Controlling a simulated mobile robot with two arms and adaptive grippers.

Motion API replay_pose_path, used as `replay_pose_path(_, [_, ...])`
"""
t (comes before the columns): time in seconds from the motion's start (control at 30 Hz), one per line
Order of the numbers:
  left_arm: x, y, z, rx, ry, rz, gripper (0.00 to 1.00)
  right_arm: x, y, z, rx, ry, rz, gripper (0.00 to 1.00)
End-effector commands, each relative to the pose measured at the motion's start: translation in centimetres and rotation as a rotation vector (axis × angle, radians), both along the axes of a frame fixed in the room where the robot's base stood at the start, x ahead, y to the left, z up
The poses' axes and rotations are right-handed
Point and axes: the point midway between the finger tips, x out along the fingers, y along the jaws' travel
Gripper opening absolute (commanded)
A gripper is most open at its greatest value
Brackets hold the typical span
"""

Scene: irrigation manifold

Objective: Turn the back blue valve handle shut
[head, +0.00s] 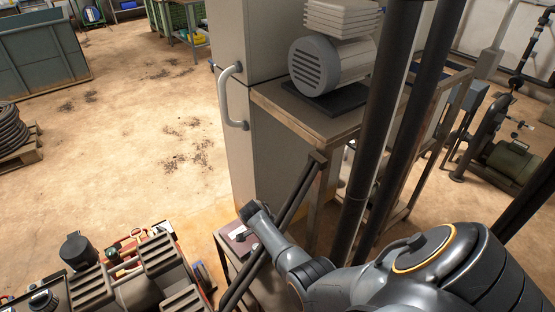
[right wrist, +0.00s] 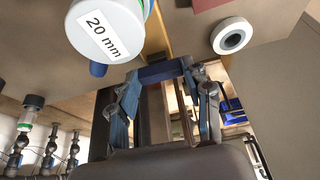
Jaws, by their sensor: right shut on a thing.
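My right gripper (right wrist: 163,85) reaches up from the bottom of the right wrist view, with one finger on each side. It is shut on a short dark blue bar, which looks like a blue valve handle (right wrist: 160,72), spanning between the fingertips. The valve body under the handle is hidden, and I cannot tell from this view how far the handle is turned. In the head view my right arm comes in from the lower right; its fingers and the valve do not show clearly there. My left gripper is not in view.
In the right wrist view, a white cylinder marked "20 mm" (right wrist: 100,28) is close to the left finger, and a white ring-ended pipe (right wrist: 231,36) is at upper right. Several fittings (right wrist: 28,113) stand left. In the head view, a grey cabinet (head: 240,130) and motor bench (head: 305,112) stand ahead.

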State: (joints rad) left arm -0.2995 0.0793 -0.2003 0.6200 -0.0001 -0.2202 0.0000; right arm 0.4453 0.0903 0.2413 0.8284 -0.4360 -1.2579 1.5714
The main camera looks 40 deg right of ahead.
Motion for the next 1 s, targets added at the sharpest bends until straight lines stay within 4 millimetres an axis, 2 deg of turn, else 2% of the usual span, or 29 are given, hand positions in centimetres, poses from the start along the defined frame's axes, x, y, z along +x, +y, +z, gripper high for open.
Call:
replay_pose_path(0.17, [0.0, 0.0, 0.0, 0.000, 0.000, 0.000, 0.40, 0.0, 0.0, 0.0, 0.001, 0.000, -0.003, 0.17])
replay_pose_path(0.2, [0.0, 0.0, 0.0, 0.000, 0.000, 0.000, 0.40, 0.0, 0.0, 0.0, 0.001, 0.000, -0.003, 0.57])
replay_pose_path(0.27, [0.0, 0.0, 0.0, 0.000, 0.000, 0.000, 0.40, 0.0, 0.0, 0.0, 0.001, 0.000, -0.002, 0.69])
replay_pose_path(0.3, [0.0, 0.0, 0.0, 0.000, 0.000, 0.000, 0.40, 0.0, 0.0, 0.0, 0.001, -0.001, -0.002, 0.72])
replay_pose_path(0.73, [-0.2, 0.3, 0.0, 0.003, 0.001, 0.000, 0.40, 0.1, 0.3, 0.7, 0.000, -0.003, 0.001, 0.72])
replay_pose_path(0.87, [-0.1, 0.2, 0.0, 0.002, 0.001, 0.000, 0.40, 0.2, 0.9, 2.1, 0.000, -0.004, 0.001, 0.72])
replay_pose_path(1.0, [-0.1, 0.1, 0.0, 0.001, 0.001, 0.000, 0.40, 0.3, 2.0, 4.6, 0.001, -0.006, 0.000, 0.72])
